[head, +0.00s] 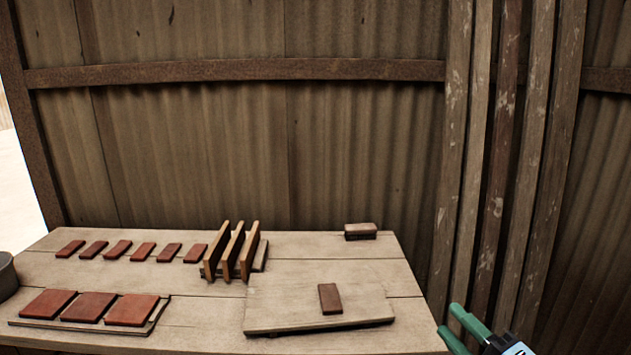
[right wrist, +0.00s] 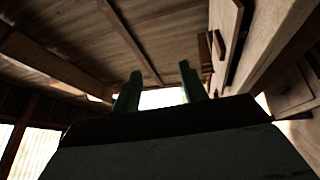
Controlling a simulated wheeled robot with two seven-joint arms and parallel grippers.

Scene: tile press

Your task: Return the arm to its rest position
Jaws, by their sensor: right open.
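My right gripper (head: 462,328) shows at the bottom right of the head view, just off the right end of the table. Its green fingers are apart and nothing is between them. In the right wrist view its two green fingers (right wrist: 158,92) also stand apart and empty. My left gripper is in neither view. A small brown tile (head: 330,298) lies on the flat board (head: 270,318) at the table's right.
The wooden table (head: 200,338) carries a row of several small red tiles (head: 143,250), a tray (head: 152,325) with larger red tiles (head: 88,307), and a rack with upright wooden slats (head: 234,252). A grey round container (head: 7,275) is at far left. Corrugated wall and leaning planks (head: 495,170) stand behind.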

